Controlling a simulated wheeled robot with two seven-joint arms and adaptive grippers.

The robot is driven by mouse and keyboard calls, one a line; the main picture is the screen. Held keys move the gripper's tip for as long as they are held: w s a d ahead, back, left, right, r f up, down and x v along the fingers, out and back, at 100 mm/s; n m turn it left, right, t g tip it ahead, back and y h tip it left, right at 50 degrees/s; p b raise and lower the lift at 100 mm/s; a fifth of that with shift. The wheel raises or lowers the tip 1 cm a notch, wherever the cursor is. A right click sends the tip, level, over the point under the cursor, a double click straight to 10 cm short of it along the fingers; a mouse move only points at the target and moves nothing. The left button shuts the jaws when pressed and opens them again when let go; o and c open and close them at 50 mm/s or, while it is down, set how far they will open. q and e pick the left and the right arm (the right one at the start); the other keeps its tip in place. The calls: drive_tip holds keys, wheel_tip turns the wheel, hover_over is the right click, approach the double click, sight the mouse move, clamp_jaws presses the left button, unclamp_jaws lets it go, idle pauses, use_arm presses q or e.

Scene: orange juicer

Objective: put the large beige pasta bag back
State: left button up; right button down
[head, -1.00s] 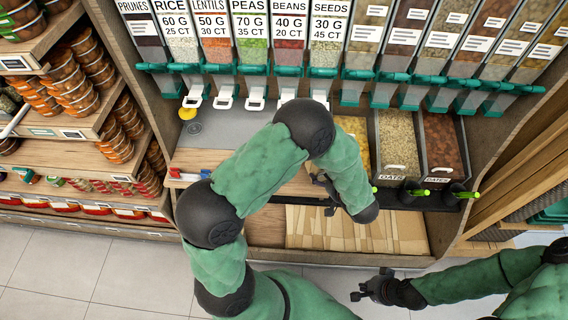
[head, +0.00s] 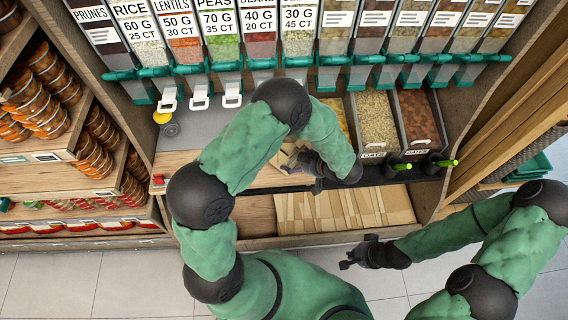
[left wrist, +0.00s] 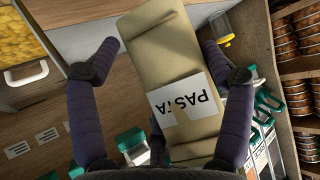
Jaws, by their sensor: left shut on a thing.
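The large beige pasta bag (left wrist: 160,50) with a white "PASTA" label lies between the two fingers of my left gripper (left wrist: 155,62) in the left wrist view. The left gripper is shut on it. In the head view a small part of the bag (head: 285,157) shows beside my left gripper (head: 308,168), over the wooden counter. My left arm hides most of the bag there. My right gripper (head: 357,252) is empty, in front of the lower shelf; its fingers look apart.
Dispensers with green spouts (head: 221,82) line the back. Open food bins (head: 376,125) with green-handled scoops (head: 445,163) stand to the right. Flat beige bags (head: 345,210) fill part of the lower shelf; its left part is bare. Jar shelves (head: 60,178) stand at the left.

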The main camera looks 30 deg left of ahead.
use_arm(q)
drive_tip(key=a+f, duration=0.1)
drive_tip(key=w+a+f+b, duration=0.1)
drive_tip(key=f, duration=0.1)
drive_tip(key=a+f+b, duration=0.1)
drive_tip(key=a+f, duration=0.1)
drive_tip(key=shift+w+f, duration=0.2)
drive_tip(key=shift+w, duration=0.2)
drive_tip(key=f, duration=0.1)
drive_tip(key=f+b, duration=0.2)
drive_tip(key=f, duration=0.1)
drive_tip(key=shift+w+a, duration=0.15)
drive_tip(key=shift+a, duration=0.15)
drive_tip(key=shift+r, duration=0.2)
drive_tip(key=shift+f, duration=0.15)
drive_tip(key=o, duration=1.6)
drive_tip(key=shift+c, duration=0.2)
